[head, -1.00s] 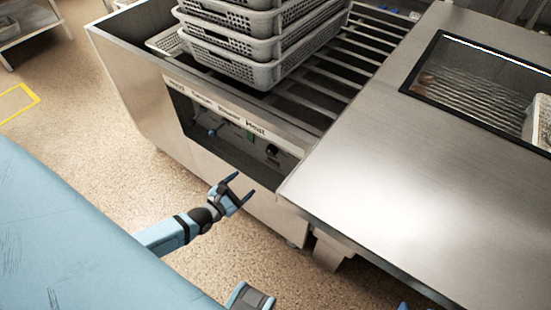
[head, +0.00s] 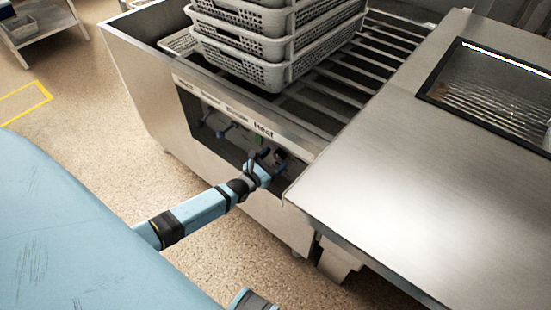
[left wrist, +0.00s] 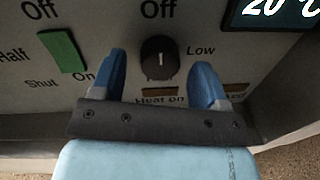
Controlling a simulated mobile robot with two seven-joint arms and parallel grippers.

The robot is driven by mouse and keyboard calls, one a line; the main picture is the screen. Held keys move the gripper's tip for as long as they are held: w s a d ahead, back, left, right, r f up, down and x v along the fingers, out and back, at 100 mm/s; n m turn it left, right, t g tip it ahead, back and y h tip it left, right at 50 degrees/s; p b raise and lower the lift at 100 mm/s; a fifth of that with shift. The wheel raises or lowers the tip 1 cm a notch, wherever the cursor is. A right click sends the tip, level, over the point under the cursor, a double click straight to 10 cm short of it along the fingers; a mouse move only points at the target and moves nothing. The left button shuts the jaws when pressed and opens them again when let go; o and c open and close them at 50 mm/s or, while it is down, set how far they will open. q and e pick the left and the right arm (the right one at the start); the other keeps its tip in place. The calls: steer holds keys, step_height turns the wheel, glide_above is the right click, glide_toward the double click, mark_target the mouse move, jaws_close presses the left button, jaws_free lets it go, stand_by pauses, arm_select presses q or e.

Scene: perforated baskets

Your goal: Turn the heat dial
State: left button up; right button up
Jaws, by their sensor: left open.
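The heat dial (left wrist: 160,58) is a round black knob with a white pointer mark on a grey panel. In the left wrist view the mark points up toward "Off", with "Low" printed to its right. My left gripper (left wrist: 165,82) is open, with one blue finger on each side below the dial. The dial appears between the fingertips, and I cannot tell whether they touch it. In the head view the left gripper (head: 266,160) is at the recessed panel under the "Heat" label (head: 264,130), partly covering the dial (head: 280,156). My right gripper is not clearly seen.
A green switch (left wrist: 63,51) sits left of the dial, and a temperature display (left wrist: 270,12) is at upper right. Stacked grey perforated baskets (head: 280,48) stand on the rack above. A steel counter (head: 400,200) borders the panel on the right.

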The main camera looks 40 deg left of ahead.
arm_select(q)
steer(key=shift+w+d, duration=0.1)
steer(key=shift+w, duration=0.45)
steer(key=c, duration=0.9)
